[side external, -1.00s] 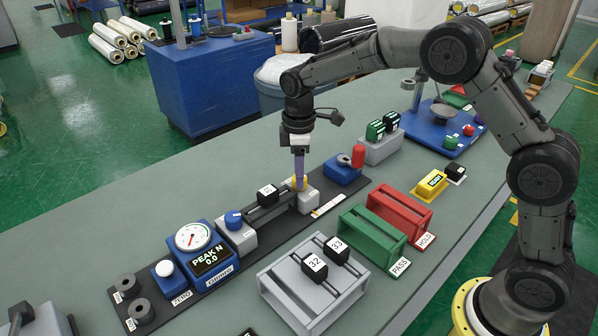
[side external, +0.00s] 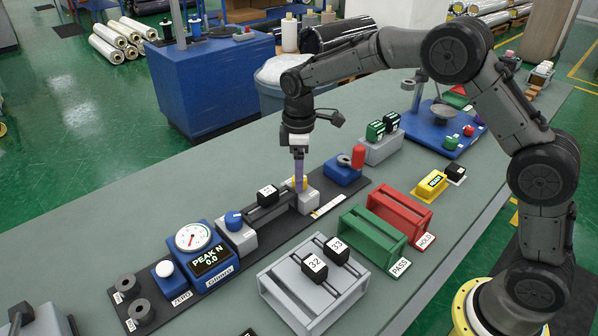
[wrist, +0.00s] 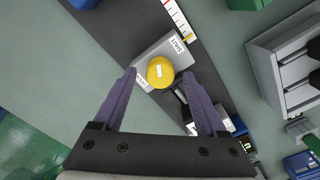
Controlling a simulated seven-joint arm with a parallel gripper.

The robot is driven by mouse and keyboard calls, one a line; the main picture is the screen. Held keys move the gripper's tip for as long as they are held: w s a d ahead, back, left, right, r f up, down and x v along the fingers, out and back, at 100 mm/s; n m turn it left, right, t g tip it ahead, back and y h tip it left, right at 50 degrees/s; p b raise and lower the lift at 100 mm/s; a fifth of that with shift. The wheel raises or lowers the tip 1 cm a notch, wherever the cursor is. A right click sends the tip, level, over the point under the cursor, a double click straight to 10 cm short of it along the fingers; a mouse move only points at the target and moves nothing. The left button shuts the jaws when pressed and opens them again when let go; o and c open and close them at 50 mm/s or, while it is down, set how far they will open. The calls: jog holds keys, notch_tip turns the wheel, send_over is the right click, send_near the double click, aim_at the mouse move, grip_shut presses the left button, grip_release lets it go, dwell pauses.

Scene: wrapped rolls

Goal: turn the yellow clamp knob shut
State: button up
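The yellow clamp knob (side external: 305,183) sits on a light grey clamp block (side external: 309,199) at the end of a black rail fixture. In the wrist view the round knob (wrist: 160,72) shows a short white mark on its top. One label above it on the block seems to read SHUT; another at its lower left is hard to read. My gripper (wrist: 159,73) points down over the block, with its purple fingers on either side of the knob. A gap shows between each finger and the knob. In the side view my gripper (side external: 299,180) partly hides the knob.
A black numbered block (side external: 267,194) rides the rail beside the clamp, and a blue knob (side external: 233,220) stands at its other end. Green (side external: 372,238) and red (side external: 400,212) trays stand to the right.

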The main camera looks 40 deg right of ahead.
notch_tip(320, 180, up, 14)
dwell(0.6)
jog(key=shift+f, duration=0.1)
jog(key=s+d+r+m+t, duration=0.2)
jog(key=s+d+r+t, duration=0.15)
jog(key=s+r, duration=1.05)
jog(key=s+d+f+m+t, duration=0.2)
jog(key=s+f+m, duration=0.5)
jog(key=s+f, duration=0.8)
jog(key=s, duration=0.3)
jog(key=shift+d+m, duration=0.2)
jog(key=shift+m, duration=0.1)
